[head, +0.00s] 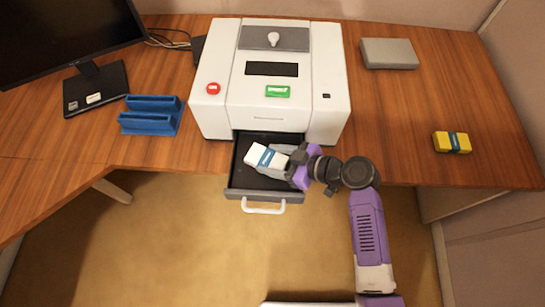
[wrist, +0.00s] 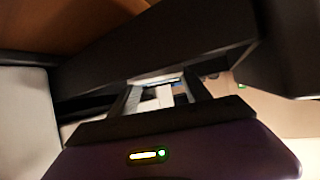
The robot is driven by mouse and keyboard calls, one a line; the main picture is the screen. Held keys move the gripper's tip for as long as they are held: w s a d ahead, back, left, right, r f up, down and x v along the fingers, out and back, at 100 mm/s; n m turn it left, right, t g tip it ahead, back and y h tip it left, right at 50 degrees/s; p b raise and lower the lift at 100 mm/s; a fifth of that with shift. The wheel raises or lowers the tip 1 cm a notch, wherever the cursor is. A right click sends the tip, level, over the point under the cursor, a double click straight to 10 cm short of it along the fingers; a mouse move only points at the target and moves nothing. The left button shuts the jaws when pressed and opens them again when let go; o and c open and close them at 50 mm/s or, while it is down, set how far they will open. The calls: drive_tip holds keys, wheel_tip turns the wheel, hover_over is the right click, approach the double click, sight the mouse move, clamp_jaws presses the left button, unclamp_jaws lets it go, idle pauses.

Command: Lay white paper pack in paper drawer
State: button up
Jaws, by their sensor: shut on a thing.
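The white paper pack (head: 256,154) with a blue band is inside the open paper drawer (head: 236,182) of the white printer. My gripper (head: 273,160) reaches into the drawer from the right and is shut on the pack. In the wrist view my gripper (wrist: 166,92) shows its two fingers with the white pack (wrist: 163,97) between them. I cannot tell whether the pack touches the drawer floor. My fingers hide the right part of the pack.
The white printer (head: 268,120) stands behind the drawer, whose white handle (head: 263,207) faces front. A yellow pack (head: 452,142) with a blue band and a grey box (head: 389,53) lie on the table at right. A blue holder (head: 150,116) stands at left, near a monitor (head: 65,35).

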drive_tip(key=shift+f, duration=0.1)
drive_tip(key=o, duration=1.5)
drive_tip(key=b+v, duration=0.1)
drive_tip(key=v, duration=1.1)
drive_tip(key=shift+b, duration=0.3)
